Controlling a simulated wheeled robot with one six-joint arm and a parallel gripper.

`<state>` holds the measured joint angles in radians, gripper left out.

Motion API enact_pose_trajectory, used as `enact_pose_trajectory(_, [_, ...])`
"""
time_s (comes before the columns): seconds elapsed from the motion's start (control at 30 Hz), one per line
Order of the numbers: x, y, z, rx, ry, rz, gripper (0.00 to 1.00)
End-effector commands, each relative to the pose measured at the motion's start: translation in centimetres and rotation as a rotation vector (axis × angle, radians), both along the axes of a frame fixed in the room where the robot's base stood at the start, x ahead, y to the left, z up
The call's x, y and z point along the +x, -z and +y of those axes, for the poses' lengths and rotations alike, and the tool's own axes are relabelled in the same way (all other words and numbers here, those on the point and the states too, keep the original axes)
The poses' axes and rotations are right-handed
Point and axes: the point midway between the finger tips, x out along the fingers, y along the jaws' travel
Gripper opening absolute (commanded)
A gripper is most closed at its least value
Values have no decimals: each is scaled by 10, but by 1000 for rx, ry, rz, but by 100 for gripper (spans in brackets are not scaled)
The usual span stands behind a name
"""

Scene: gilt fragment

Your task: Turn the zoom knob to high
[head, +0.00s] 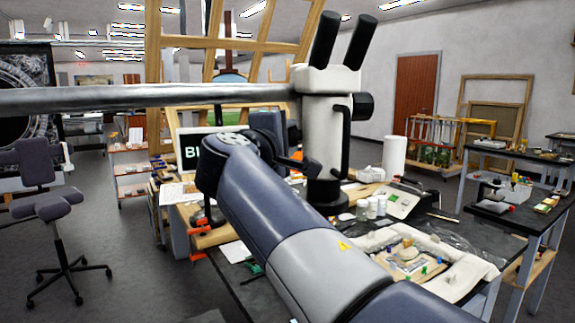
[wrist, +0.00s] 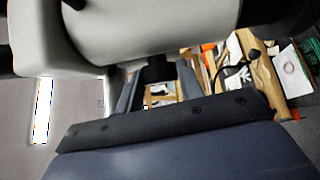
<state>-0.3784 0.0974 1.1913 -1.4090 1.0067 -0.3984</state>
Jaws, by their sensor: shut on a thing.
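The microscope (head: 325,130) stands upright on the bench in the head view, with a cream body, two black eyepieces and a black knob (head: 363,106) on its right side. My gripper (head: 297,162) is at the left side of the microscope body, partly hidden by my arm. In the wrist view, the pale microscope body (wrist: 190,30) fills the top. My gripper's dark fingers (wrist: 157,84) are shut on a dark knob (wrist: 156,69) just under that body, which seems to be the zoom knob. Its markings and setting cannot be read.
A horizontal metal boom (head: 150,98) reaches the microscope from the left. A chair (head: 50,205) stands on open floor at left.

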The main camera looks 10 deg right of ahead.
Motion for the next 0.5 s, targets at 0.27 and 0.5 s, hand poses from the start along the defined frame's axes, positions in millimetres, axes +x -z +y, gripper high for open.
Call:
enact_pose_trajectory(0.27, [1,13,0,6,-1,-178,13])
enact_pose_trajectory(0.5, [1,13,0,11,-1,-320,13])
